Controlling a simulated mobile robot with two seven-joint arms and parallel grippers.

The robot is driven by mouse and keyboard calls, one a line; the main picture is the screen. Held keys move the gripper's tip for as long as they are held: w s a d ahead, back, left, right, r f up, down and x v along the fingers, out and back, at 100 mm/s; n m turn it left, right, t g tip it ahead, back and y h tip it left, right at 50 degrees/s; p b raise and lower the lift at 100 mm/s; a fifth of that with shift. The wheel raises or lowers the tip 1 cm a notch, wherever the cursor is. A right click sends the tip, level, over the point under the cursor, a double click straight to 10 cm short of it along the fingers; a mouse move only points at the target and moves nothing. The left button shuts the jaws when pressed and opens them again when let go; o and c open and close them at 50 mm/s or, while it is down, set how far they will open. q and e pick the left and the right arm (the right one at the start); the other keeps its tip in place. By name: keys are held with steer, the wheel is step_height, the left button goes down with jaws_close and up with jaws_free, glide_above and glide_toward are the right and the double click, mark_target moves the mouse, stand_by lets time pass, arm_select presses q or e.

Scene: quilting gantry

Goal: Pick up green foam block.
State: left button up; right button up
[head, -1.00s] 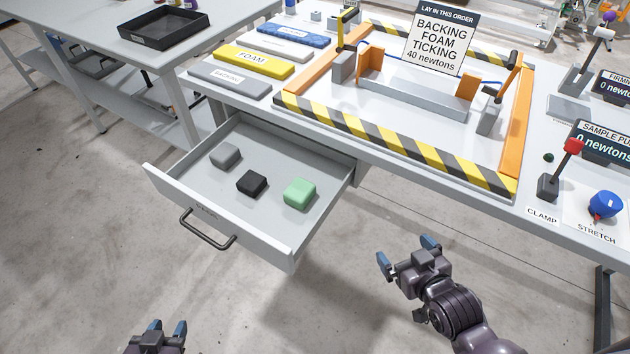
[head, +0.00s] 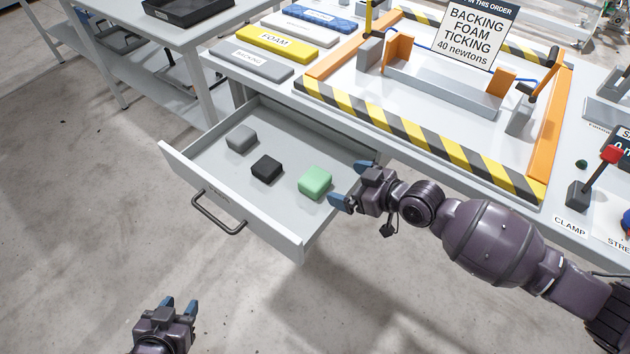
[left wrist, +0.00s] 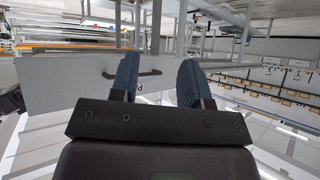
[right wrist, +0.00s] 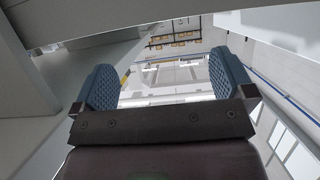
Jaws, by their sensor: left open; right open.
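The green foam block (head: 315,182) lies in the open drawer (head: 222,195), near its right side. A black block (head: 266,168) and a grey block (head: 241,139) lie to its left in the same drawer. My right gripper (head: 352,184) is open and empty, just right of the green block near the drawer's right wall; I cannot tell its exact height. My left gripper (head: 180,304) is open and empty, low in front of the drawer. The right wrist view shows the open blue fingers (right wrist: 164,85) with no block. The left wrist view shows open fingers (left wrist: 155,78) facing the drawer front.
The drawer's handle (head: 218,212) sticks out in front. Above is the bench with a striped frame (head: 420,140), a foam slab (head: 277,43) and a backing slab (head: 250,61). A clamp lever (head: 592,178) stands at right. The floor in front is clear.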

mark_target(314, 177)
steer(key=x, duration=0.5)
steer(key=shift+f+b, duration=0.2)
steer(key=shift+b, duration=0.15)
steer(key=shift+w+a+f, duration=0.1)
steer(key=shift+w+a, duration=0.05)
steer(key=shift+a, duration=0.2)
steer(key=x, duration=0.5)
steer(key=shift+f+b, duration=0.15)
steer(key=shift+b, duration=0.25)
arm_select(q)
steer(key=shift+w+d+f, duration=0.1)
steer(key=shift+f, duration=0.4)
arm_select(e)
steer(key=shift+c, duration=0.5)
steer(key=c, duration=0.8)
step_height(314, 177, up, 7)
steer(key=shift+f+p, duration=0.15)
steer(key=shift+p, duration=0.9)
arm_select(q)
steer(key=shift+s+a+r+p, duration=0.1)
steer(key=shift+s+r+p, duration=0.05)
steer(key=shift+r+p, duration=0.65)
steer(key=shift+s+a+r+p, duration=0.1)
steer(key=shift+r+p, duration=0.5)
steer(key=shift+r, duration=0.25)
arm_select(e)
step_height(314, 177, up, 13)
steer(key=shift+r, duration=0.2)
